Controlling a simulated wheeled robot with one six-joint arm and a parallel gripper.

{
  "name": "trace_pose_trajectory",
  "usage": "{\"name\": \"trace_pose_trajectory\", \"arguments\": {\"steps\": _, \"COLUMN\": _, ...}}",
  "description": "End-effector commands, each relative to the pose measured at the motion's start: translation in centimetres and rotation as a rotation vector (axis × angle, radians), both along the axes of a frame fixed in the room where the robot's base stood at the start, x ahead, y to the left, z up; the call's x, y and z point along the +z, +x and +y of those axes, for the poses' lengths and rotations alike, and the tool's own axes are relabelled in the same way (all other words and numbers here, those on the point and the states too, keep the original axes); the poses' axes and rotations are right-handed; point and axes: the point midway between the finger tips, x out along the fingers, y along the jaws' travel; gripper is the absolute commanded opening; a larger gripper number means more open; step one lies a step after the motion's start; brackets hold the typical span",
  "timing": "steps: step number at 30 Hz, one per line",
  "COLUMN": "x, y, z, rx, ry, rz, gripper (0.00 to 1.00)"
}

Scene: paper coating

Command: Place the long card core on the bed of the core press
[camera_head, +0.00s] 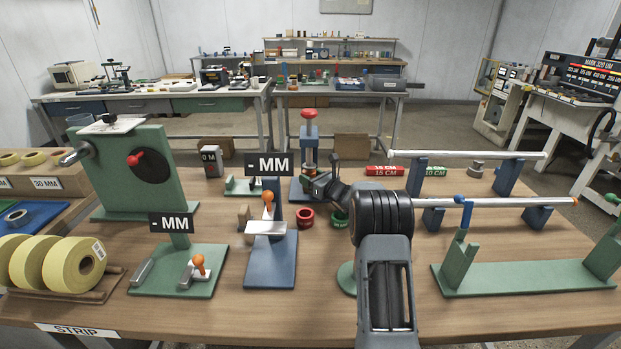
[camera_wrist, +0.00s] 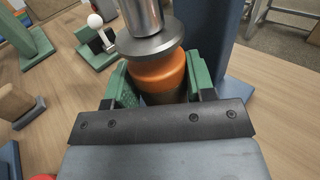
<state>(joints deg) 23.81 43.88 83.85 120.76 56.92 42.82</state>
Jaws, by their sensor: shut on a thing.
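The core press stands at the middle back of the table, with a red knob (camera_head: 309,115), a blue column and a blue bed (camera_head: 298,192). My gripper (camera_head: 322,186) reaches in at the press from the right. In the wrist view its green-padded jaws (camera_wrist: 158,90) are shut on an orange-brown round piece, which I take for the long card core (camera_wrist: 155,72). The steel ram (camera_wrist: 148,42) with its wide flange is just above the core's top. The core's lower end is hidden by my gripper, so I cannot tell whether it touches the bed.
A red ring (camera_head: 306,218) and a green ring (camera_head: 340,221) sit on the table in front of the press. A blue stand with an orange knob (camera_head: 268,200) is to the left.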

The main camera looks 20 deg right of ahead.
Motion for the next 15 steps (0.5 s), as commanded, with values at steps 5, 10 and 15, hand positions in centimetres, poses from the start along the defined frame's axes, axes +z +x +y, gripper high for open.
{"name": "trace_pose_trajectory", "arguments": {"steps": 5, "x": -0.13, "y": -0.01, "z": 0.00, "rx": 0.000, "ry": 0.000, "rz": 0.000, "gripper": 0.24}}
{"name": "trace_pose_trajectory", "arguments": {"steps": 10, "x": -0.30, "y": -0.01, "z": 0.00, "rx": 0.000, "ry": 0.000, "rz": 0.000, "gripper": 0.55}}
{"name": "trace_pose_trajectory", "arguments": {"steps": 15, "x": -0.30, "y": -0.01, "z": 0.01, "rx": 0.000, "ry": 0.000, "rz": 0.000, "gripper": 0.72}}
